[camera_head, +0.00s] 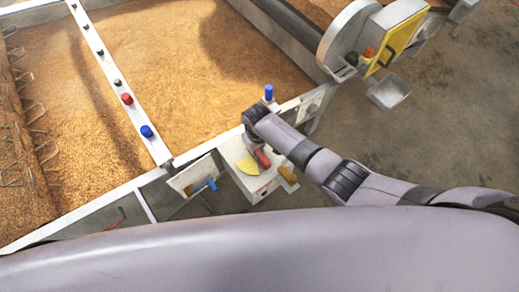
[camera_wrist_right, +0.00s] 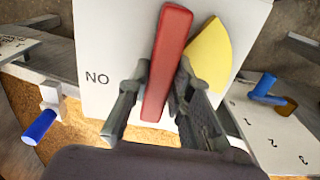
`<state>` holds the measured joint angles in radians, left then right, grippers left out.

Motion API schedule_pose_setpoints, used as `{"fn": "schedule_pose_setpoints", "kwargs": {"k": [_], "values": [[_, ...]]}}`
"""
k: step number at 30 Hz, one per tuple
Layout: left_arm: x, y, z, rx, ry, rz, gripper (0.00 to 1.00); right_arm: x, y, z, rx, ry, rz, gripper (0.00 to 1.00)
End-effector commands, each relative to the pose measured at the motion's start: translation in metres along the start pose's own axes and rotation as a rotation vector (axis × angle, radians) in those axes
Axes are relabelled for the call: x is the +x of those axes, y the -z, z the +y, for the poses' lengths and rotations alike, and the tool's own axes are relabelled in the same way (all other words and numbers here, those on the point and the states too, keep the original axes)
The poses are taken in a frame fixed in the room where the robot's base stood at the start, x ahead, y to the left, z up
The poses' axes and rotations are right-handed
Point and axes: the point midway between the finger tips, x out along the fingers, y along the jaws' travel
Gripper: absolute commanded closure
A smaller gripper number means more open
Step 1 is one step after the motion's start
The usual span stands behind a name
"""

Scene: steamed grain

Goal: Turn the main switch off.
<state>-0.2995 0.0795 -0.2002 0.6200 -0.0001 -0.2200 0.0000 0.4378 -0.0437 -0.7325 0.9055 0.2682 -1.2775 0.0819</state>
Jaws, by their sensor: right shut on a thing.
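The main switch is a red handle (camera_wrist_right: 166,62) on a white box, with a yellow sector (camera_wrist_right: 209,54) on its right in the right wrist view. The handle stands nearly upright there, its top tilted slightly right. Letters reading "NO" show on the box face to its left. My right gripper (camera_wrist_right: 162,82) has one finger on each side of the handle and is shut on it. In the head view the red handle (camera_head: 263,158) shows just below my right gripper (camera_head: 256,145), partly hidden by it. My left gripper is not in view.
The white box (camera_head: 262,188) sits at the edge of a grain-filled bed (camera_head: 200,70). A blue lever (camera_wrist_right: 264,86) on a numbered plate (camera_wrist_right: 275,140) is close on the right in the wrist view. A blue knob (camera_wrist_right: 40,126) is on the left. A rail with buttons (camera_head: 110,70) crosses the bed.

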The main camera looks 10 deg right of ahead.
Motion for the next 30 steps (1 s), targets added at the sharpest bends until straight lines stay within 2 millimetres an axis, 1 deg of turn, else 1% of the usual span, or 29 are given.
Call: {"fn": "schedule_pose_setpoints", "kwargs": {"k": [6, 7, 15, 25, 28, 30], "values": [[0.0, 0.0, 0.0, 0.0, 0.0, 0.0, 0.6, -0.001, 0.001, 0.0, 0.007, 0.002, 0.003, 1.0], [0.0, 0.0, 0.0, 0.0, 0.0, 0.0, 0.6, -0.001, 0.001, 0.0, 0.007, 0.002, 0.003, 0.79], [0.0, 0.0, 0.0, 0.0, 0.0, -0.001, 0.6, 0.0, 0.001, 0.0, 0.004, 0.001, 0.002, 0.61], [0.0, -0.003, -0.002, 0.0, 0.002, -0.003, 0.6, -0.001, 0.0, 0.0, 0.002, 0.001, 0.001, 0.6], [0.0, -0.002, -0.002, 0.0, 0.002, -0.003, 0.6, -0.006, 0.0, 0.0, 0.002, 0.001, 0.001, 0.6], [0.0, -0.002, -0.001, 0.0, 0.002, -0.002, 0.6, -0.013, 0.001, 0.0, 0.002, 0.001, 0.003, 0.6]]}}
